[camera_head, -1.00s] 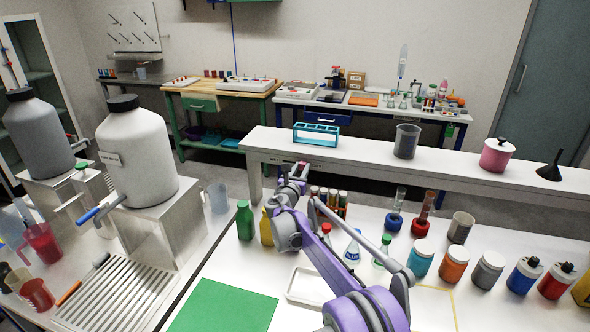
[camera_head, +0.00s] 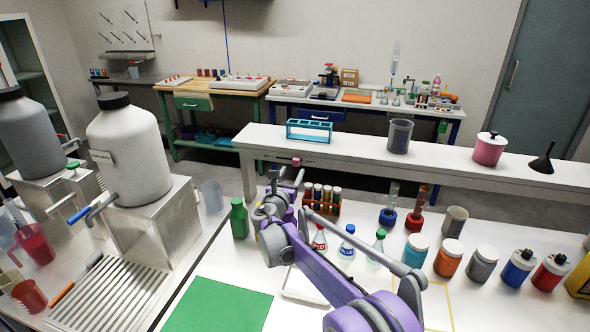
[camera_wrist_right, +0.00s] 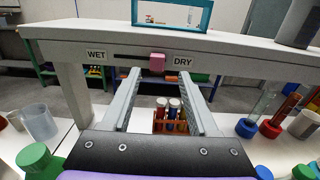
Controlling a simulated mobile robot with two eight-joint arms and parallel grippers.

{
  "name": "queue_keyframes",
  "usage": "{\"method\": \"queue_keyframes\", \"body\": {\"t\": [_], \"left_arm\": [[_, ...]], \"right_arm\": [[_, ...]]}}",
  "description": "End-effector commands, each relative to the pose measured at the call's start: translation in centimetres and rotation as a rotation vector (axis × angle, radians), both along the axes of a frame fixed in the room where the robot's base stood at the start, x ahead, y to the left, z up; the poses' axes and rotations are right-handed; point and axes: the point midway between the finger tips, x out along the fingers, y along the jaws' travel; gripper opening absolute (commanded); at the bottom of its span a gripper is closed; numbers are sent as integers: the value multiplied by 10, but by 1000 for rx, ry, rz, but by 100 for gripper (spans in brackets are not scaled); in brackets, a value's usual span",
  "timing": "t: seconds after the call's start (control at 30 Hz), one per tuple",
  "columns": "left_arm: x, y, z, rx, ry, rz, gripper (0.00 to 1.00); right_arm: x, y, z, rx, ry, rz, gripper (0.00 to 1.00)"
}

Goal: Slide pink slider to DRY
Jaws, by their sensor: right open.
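The pink slider (camera_head: 296,161) sits on the front edge of the white raised shelf (camera_head: 445,165). In the right wrist view the pink slider (camera_wrist_right: 157,62) is at the right end of the visible dark slot (camera_wrist_right: 130,56), beside the DRY label (camera_wrist_right: 183,62). The WET label (camera_wrist_right: 96,54) is at the slot's left. My right gripper (camera_head: 285,178) is just in front of and below the slider. In the right wrist view my right gripper (camera_wrist_right: 158,74) is open, its fingers apart on either side below the slider; contact is not visible. My left gripper is out of view.
A rack of capped tubes (camera_head: 322,197) stands below the shelf near my right gripper. A green bottle (camera_head: 239,218) is to its left, and small flasks (camera_head: 347,243) stand in front. A blue rack (camera_head: 309,131) stands on the shelf above.

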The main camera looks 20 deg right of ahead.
Motion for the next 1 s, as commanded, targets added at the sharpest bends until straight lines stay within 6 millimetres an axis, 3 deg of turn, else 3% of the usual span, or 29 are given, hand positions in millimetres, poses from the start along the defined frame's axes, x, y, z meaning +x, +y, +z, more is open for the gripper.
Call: {"method": "queue_keyframes", "body": {"t": [0.2, 0.4, 0.83, 0.93, 1.0], "left_arm": [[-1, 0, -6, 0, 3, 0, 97], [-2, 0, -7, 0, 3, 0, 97], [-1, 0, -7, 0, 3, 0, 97], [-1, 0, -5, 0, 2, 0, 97], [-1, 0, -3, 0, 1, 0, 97]], "right_arm": [[-32, 21, -1, 1, 0, 0, 60], [-42, 28, 0, 1, 1, -1, 60], [-44, 27, 0, 7, -1, -4, 60], [-55, 20, 2, 79, -16, -22, 60], [-74, 11, 4, 198, -42, -54, 60]]}}
